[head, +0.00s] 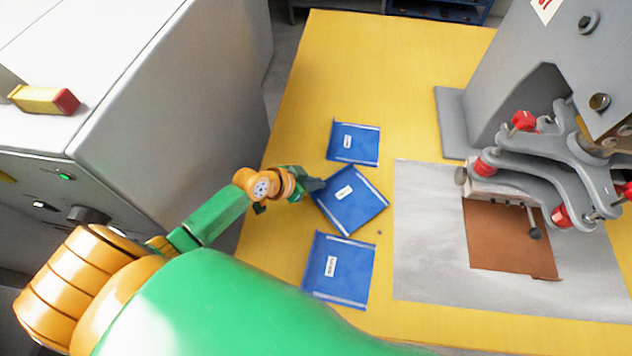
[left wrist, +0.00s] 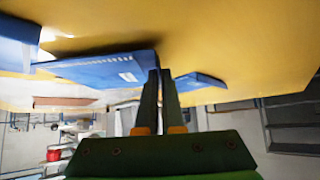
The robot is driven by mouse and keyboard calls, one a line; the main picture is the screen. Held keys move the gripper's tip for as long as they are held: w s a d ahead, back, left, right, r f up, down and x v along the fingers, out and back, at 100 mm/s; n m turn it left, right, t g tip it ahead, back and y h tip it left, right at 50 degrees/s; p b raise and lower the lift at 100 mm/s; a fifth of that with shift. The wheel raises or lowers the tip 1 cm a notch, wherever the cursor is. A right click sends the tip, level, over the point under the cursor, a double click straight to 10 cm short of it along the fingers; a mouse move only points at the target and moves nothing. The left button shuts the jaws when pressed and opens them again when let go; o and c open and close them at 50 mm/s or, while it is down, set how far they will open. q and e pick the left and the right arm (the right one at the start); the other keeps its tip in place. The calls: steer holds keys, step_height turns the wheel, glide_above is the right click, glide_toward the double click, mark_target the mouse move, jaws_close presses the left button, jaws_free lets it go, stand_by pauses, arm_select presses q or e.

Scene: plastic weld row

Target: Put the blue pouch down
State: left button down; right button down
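Three flat blue pouches with white labels show in the head view. The middle blue pouch (head: 350,203) is turned at an angle, and my left gripper (head: 318,184) is at its upper left corner. In the left wrist view the fingers (left wrist: 159,74) are close together, with the edge of that pouch (left wrist: 110,69) between their tips. The pouch is at or just above the table; I cannot tell whether it touches. The far blue pouch (head: 353,143) and the near blue pouch (head: 338,270) lie on the yellow table (head: 400,60). My right gripper is not in view.
A grey press with red-knobbed clamps (head: 540,165) stands on the right, over a brown sheet (head: 500,240) on a grey mat (head: 430,240). A grey cabinet (head: 180,100) stands left of the table. The table's far part is clear.

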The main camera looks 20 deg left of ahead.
arm_select(q)
steer(key=shift+f, duration=0.1)
steer(key=shift+f+b, duration=0.25)
steer(key=shift+b, duration=0.1)
steer(key=c, duration=1)
jaws_free()
steer(key=shift+c, duration=0.2)
steer(key=shift+r, duration=0.2)
steer(key=p+v, duration=0.3)
steer(key=v, duration=0.9)
steer(key=shift+r, duration=0.2)
